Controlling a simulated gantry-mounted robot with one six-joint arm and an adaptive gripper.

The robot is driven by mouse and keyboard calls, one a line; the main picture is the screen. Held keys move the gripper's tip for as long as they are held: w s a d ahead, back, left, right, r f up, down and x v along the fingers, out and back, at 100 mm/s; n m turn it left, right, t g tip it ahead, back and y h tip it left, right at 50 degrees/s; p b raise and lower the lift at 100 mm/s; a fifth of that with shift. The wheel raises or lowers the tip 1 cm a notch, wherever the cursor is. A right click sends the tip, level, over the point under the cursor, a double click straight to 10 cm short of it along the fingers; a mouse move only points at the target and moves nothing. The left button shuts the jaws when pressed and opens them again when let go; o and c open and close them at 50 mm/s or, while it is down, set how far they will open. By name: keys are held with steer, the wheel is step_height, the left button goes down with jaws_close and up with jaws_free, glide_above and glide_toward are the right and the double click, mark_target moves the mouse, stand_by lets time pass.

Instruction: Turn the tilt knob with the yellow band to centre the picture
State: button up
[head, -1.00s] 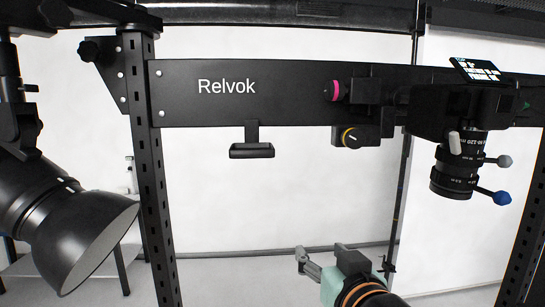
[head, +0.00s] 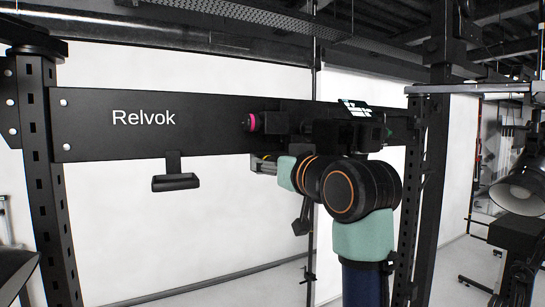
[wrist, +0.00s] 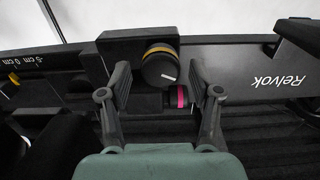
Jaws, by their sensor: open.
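The tilt knob with the yellow band (wrist: 158,68) shows in the wrist view, a black cap with a white pointer line. My gripper (wrist: 160,70) is open, with one finger on each side of the knob; whether either finger touches it I cannot tell. In the head view my gripper (head: 263,163) is at the rail, partly hidden by my wrist, and the yellow-banded knob is hidden there. A small lit screen (head: 355,109) sits on top of the camera mount; its picture is too small to read.
A magenta-banded knob (head: 251,122) sits close by and also shows in the wrist view (wrist: 178,97). The black Relvok rail (head: 90,125) runs across, with a handle (head: 176,181) hanging below. A lamp (head: 520,190) stands at right. Free space lies below the rail at left.

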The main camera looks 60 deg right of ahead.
steer(key=shift+w+d, duration=0.15)
steer(key=shift+w, duration=0.1)
steer(key=c, duration=1.1)
steer(key=shift+c, duration=0.2)
steer(key=shift+m, duration=0.3)
steer(key=m+p, duration=0.2)
steer(key=m, duration=0.9)
steer(key=shift+s+d, duration=0.1)
steer(key=shift+s, duration=0.05)
steer(key=shift+f, duration=0.1)
steer(key=o, duration=1.1)
